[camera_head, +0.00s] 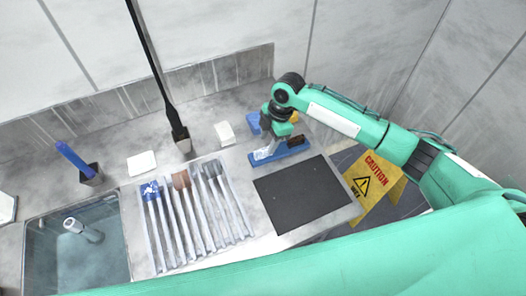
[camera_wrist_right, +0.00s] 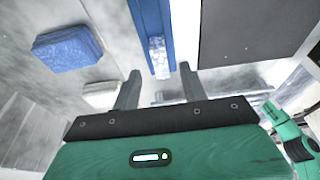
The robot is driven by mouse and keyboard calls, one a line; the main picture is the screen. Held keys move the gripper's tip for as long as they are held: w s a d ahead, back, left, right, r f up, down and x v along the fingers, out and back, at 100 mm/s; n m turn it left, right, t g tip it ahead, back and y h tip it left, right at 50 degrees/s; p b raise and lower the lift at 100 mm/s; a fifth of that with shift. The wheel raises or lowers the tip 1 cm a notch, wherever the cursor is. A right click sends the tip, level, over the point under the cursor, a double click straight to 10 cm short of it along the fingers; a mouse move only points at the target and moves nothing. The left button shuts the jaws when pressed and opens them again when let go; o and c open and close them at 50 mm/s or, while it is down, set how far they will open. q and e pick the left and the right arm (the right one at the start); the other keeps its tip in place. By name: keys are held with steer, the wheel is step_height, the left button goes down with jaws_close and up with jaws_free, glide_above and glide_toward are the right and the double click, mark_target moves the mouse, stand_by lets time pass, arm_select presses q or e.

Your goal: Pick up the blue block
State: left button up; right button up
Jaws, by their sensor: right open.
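A blue block (camera_head: 253,122) lies on the grey counter just behind the blue tray, partly hidden by my right gripper. In the right wrist view the blue block (camera_wrist_right: 68,50) is at the upper left, outside the jaws and to the left of the left finger. My right gripper (camera_wrist_right: 160,84) is open, with no object held between its fingers. In that view the end of the long blue tray (camera_wrist_right: 143,22) shows beyond and between the fingertips. In the head view my right gripper (camera_head: 272,135) points down above the blue tray (camera_head: 282,152). My left gripper is not in view.
A white block (camera_head: 225,133) lies left of the blue block. A dark mat (camera_head: 305,193) is in front of the tray. A rack of brushes (camera_head: 197,214), a sink (camera_head: 78,262) and a pen holder (camera_head: 91,174) are further left. A yellow caution sign (camera_head: 374,181) stands right.

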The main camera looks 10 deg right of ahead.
mark_target(263, 150)
steer(key=x, duration=0.1)
steer(key=p+x, duration=0.1)
steer(key=x, duration=0.1)
steer(key=shift+a+f, duration=0.15)
steer(key=shift+a, duration=0.15)
steer(key=shift+f, duration=0.2)
steer(key=c, duration=0.9)
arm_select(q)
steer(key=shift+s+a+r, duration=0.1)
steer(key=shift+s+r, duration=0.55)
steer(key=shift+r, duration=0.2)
arm_select(e)
jaws_close()
